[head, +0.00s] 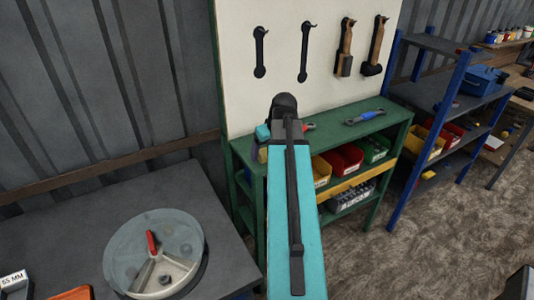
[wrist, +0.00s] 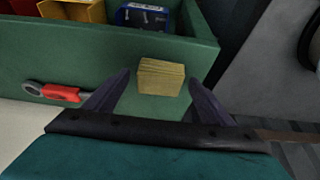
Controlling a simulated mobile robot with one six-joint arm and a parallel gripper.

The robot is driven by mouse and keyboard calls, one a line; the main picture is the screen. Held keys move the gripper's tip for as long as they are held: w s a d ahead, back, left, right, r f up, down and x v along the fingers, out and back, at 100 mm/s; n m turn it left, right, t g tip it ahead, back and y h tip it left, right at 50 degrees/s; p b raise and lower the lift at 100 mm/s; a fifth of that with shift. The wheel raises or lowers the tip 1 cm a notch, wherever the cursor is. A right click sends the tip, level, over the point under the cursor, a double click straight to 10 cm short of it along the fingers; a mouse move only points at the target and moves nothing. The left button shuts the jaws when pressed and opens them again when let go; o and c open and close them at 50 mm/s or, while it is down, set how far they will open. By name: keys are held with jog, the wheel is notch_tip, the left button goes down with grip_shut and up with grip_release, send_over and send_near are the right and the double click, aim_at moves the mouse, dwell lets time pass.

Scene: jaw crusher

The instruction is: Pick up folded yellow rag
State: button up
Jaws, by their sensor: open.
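The folded yellow rag (wrist: 160,78) is a small, flat-topped block lying on the green bench top (wrist: 95,52) near its edge in the wrist view. My gripper (wrist: 159,80) is open, with one dark finger to each side of the rag and visible gaps between them. I cannot tell how high the fingers are above the bench. In the head view a small yellowish patch of the rag (head: 263,156) shows at the left end of the bench, mostly hidden by my arm and gripper.
A red-handled wrench (wrist: 58,92) lies left of my gripper in the wrist view. A blue-handled wrench (head: 366,117) lies farther right on the bench. Coloured bins (head: 343,159) sit below. A tool board (head: 285,70) rises behind. A grey table (head: 75,210) stands at left.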

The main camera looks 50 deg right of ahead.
jog(key=shift+w+f, duration=0.1)
jog(key=shift+f, duration=0.15)
dwell(0.4)
jog(key=c, duration=1.1)
jog(key=shift+c, duration=0.2)
jog(key=shift+r, duration=0.15)
jog(key=shift+d+r+b, duration=0.1)
jog(key=shift+r+b, duration=0.6)
jog(key=shift+r, duration=0.75)
jog(key=s+r+b, duration=0.1)
jog(key=s+b, duration=0.4)
jog(key=s, duration=1.1)
jog(key=shift+r, duration=0.4)
